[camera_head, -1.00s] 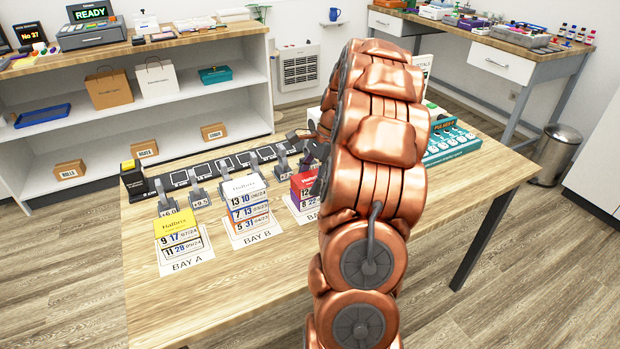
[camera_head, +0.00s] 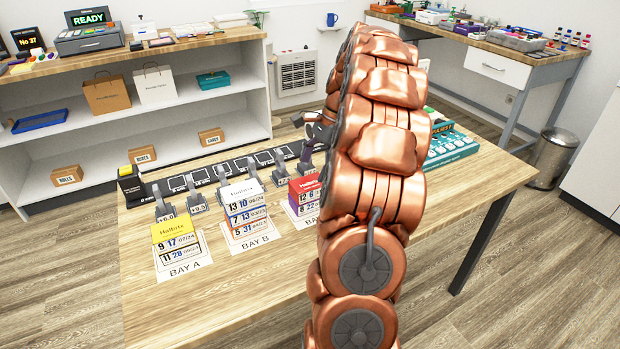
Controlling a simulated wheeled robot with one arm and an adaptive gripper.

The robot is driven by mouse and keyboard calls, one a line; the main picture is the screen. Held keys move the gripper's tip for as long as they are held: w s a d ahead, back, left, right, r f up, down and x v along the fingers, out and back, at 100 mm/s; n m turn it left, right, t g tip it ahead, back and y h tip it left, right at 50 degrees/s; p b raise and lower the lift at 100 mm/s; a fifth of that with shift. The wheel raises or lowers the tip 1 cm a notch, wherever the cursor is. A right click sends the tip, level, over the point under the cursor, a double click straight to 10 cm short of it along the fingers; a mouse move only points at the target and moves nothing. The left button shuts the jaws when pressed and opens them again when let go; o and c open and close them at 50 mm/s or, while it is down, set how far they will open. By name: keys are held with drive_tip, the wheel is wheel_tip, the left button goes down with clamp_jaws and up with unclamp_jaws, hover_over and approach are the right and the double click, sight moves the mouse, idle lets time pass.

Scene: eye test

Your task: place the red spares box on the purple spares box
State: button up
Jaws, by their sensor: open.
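The red spares box (camera_head: 304,184) is on top of the purple spares box (camera_head: 306,207) in the bay right of BAY B, on the table. The pair looks upright, though my arm hides its right side. My gripper (camera_head: 316,132) is above and behind the stack, partly hidden by my copper-coloured arm. It is open, looks empty, and is apart from the red box.
A yellow-topped stack (camera_head: 175,233) stands in BAY A and a white-topped stack (camera_head: 242,195) in BAY B. A row of dark label plates with grey clips (camera_head: 228,168) runs behind them. A teal tray (camera_head: 452,148) is at the right. The table front (camera_head: 215,293) is clear.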

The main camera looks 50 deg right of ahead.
drive_tip(key=v, duration=0.6)
drive_tip(key=shift+r, duration=0.35)
drive_tip(key=shift+d, duration=0.15)
drive_tip(key=s+a+n+g+h, duration=0.1)
drive_tip(key=s+a+n+g, duration=0.2)
drive_tip(key=a+n, duration=1.45)
drive_tip(key=s+a+f+n+h, duration=0.1)
drive_tip(key=s+a+f, duration=0.2)
drive_tip(key=s+a, duration=0.3)
drive_tip(key=s+a+f+n+h, duration=0.1)
drive_tip(key=s+a+f+n, duration=0.1)
drive_tip(key=s+a, duration=0.4)
drive_tip(key=s+a+f+n+g+h, duration=0.1)
drive_tip(key=s+a+f, duration=0.3)
drive_tip(key=s+a, duration=0.3)
drive_tip(key=shift+s+f, duration=0.25)
drive_tip(key=shift+s, duration=0.35)
drive_tip(key=shift+a, duration=0.1)
